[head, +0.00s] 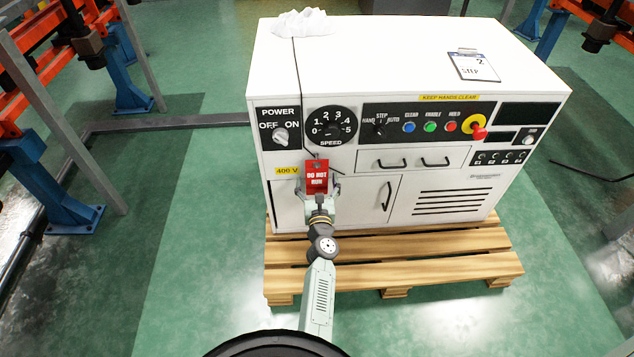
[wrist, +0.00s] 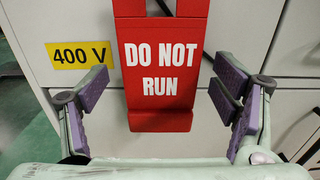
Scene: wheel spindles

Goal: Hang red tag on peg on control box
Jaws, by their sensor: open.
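The red tag (head: 316,176) with white "DO NOT RUN" lettering is at the front of the white control box (head: 420,55), below the speed dial and beside the 400 V label. A thin dark line runs up from near it to the box top. In the wrist view the tag (wrist: 163,70) hangs upright between the open fingers of my gripper (wrist: 163,100), with gaps on both sides. My gripper (head: 320,188) is at the tag in the head view. The tag's top is cut off in the wrist view, and I cannot make out a peg.
The box stands on a wooden pallet (head: 400,268). Its front carries a power switch (head: 281,136), a speed dial (head: 330,127), buttons, a red emergency stop (head: 478,129) and drawer handles. A clipboard (head: 473,65) and white cloth (head: 302,22) lie on top.

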